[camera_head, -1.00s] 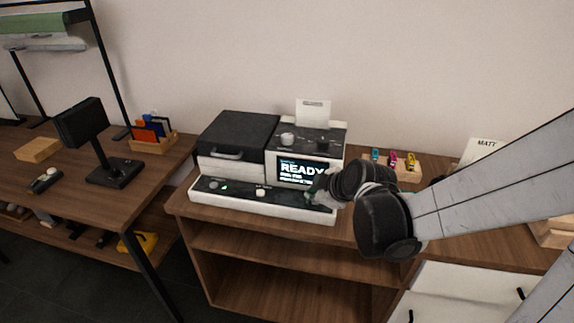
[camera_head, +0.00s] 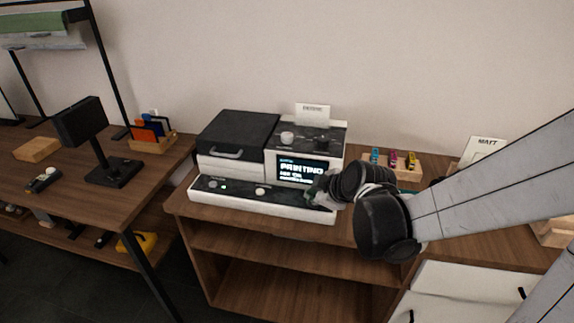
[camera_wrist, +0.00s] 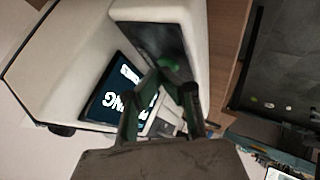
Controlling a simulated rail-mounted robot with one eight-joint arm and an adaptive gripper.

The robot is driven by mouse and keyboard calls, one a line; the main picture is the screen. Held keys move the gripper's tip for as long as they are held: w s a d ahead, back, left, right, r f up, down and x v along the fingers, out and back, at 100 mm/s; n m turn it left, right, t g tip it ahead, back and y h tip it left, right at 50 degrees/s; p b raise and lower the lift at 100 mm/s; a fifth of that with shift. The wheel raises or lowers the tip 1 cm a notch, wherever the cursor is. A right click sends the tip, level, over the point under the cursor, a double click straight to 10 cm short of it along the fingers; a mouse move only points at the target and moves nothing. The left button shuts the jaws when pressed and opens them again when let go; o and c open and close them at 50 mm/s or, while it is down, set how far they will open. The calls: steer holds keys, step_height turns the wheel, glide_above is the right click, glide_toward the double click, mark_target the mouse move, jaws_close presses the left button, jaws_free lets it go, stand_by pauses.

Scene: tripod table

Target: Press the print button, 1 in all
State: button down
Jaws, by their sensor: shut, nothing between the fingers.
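The white printer (camera_head: 262,204) with a black lid stands on the wooden cabinet. Its screen (camera_head: 295,171) reads "PRINTING", and the screen also shows in the wrist view (camera_wrist: 112,92). A green button (camera_wrist: 168,64), which looks like the print button, sits on the dark front panel in the wrist view. In the head view my gripper hides that end of the panel. My gripper (camera_head: 318,190) is shut and empty at the right end of the panel. In the wrist view its fingertips (camera_wrist: 172,82) are right by the green button; I cannot tell whether they touch it.
A paper sheet (camera_head: 313,111) stands up at the printer's back. A wooden tray (camera_head: 403,168) with small coloured items is to the right, behind my arm. A desk with a black stand (camera_head: 113,170) is to the left. The cabinet shelves below are empty.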

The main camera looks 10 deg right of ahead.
steer(key=shift+r+p, duration=0.7)
steer(key=shift+r, duration=0.25)
steer(key=shift+r+p, duration=2)
steer(key=shift+r, duration=0.4)
steer(key=shift+s, duration=0.1)
